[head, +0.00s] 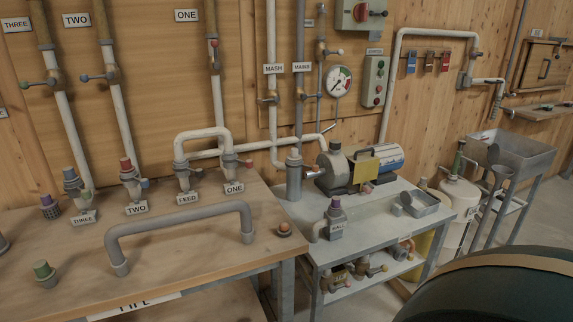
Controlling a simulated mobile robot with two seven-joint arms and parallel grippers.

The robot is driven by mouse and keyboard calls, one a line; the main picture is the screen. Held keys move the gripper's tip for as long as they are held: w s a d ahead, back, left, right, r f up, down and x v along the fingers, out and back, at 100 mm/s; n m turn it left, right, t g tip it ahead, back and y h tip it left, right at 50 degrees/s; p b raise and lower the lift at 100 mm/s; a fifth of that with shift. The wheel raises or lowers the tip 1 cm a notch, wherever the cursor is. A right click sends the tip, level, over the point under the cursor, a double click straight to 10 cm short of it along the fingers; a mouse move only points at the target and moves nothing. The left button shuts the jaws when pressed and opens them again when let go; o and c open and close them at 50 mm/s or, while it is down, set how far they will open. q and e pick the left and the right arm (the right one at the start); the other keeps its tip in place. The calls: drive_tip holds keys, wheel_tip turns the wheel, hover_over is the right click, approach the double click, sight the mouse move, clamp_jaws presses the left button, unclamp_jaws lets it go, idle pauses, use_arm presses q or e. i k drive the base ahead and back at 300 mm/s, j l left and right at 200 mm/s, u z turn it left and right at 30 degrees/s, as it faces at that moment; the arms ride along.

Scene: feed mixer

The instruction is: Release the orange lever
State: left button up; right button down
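No lever shows clearly as orange. A small reddish lever end (250,163) sticks out at the coupling labelled ONE, at the right end of the pale U-shaped pipe (203,134) on the wooden bench. A valve on the grey table's lower shelf (405,246) has a reddish-orange part, too small to make out. A low fitting with an orange top (284,229) sits at the bench's right edge. Neither of my grippers is in view.
A grey U-shaped pipe (180,222) stands on the wooden bench (190,275). A pump (362,166) sits on the grey table (385,207). A gauge (338,81) and switch box (375,80) are on the wall. A large dark rounded shape (500,290) blocks the lower right.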

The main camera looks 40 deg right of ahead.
sight(315, 167)
drive_tip(key=z, duration=1.55)
drive_tip(key=i+l, duration=0.25)
drive_tip(key=l, duration=0.15)
drive_tip(key=i+l+u, duration=0.15)
drive_tip(key=l, duration=0.25)
drive_tip(key=i+l, duration=0.3)
drive_tip(key=l, duration=0.15)
drive_tip(key=i+l+u, duration=0.1)
drive_tip(key=i+l, duration=0.15)
drive_tip(key=l, duration=0.2)
drive_tip(key=i+l+u, duration=0.1)
drive_tip(key=l, duration=0.35)
drive_tip(key=i+l, duration=0.3)
drive_tip(key=l, duration=0.2)
drive_tip(key=i+l+u, duration=0.1)
drive_tip(key=l, duration=0.35)
drive_tip(key=i+l+u, duration=0.1)
drive_tip(key=i+l, duration=0.15)
drive_tip(key=l, duration=0.25)
